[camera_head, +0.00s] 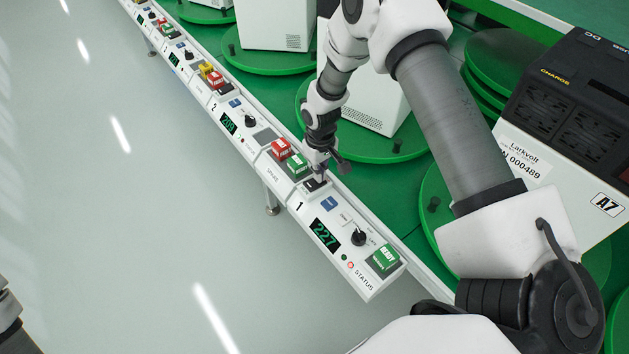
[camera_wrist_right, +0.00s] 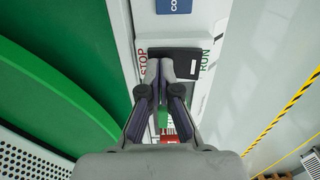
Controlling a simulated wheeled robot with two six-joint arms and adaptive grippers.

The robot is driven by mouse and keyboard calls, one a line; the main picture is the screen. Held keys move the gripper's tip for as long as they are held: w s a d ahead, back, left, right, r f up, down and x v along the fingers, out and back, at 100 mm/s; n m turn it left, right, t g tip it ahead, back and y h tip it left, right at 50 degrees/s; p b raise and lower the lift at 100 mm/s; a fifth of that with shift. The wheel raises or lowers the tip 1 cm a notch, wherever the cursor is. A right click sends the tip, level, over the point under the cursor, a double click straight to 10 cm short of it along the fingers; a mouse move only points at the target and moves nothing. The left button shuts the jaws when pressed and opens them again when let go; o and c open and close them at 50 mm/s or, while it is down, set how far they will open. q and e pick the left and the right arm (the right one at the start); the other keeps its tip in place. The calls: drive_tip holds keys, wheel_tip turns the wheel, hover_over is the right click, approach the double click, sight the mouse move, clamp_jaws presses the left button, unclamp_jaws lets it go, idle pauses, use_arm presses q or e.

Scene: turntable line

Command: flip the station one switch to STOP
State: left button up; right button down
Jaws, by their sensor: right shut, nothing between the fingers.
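The station one panel (camera_head: 330,235) has a "1" label and a green 227 display. Its black rocker switch (camera_head: 314,185) is at the panel's far end, beside a blue label. In the right wrist view the switch (camera_wrist_right: 187,54) lies between STOP on the left and RUN on the right. My right gripper (camera_head: 321,174) is shut and empty, with its tips at the switch. In the wrist view its tips (camera_wrist_right: 160,66) are over the STOP side and hide part of the rocker. I cannot tell whether they touch it or which way it is tipped. My left gripper is out of view.
A black knob (camera_head: 359,238) and a green button (camera_head: 384,258) are on the same panel. Red (camera_head: 281,148) and green (camera_head: 297,163) buttons sit just beyond the switch. Green turntables and a large black-and-white unit (camera_head: 560,110) stand to the right. The floor at left is clear.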

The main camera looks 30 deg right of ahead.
drive_tip(key=shift+r+p, duration=2.85)
drive_tip(key=shift+r, duration=0.7)
drive_tip(key=shift+f, duration=0.1)
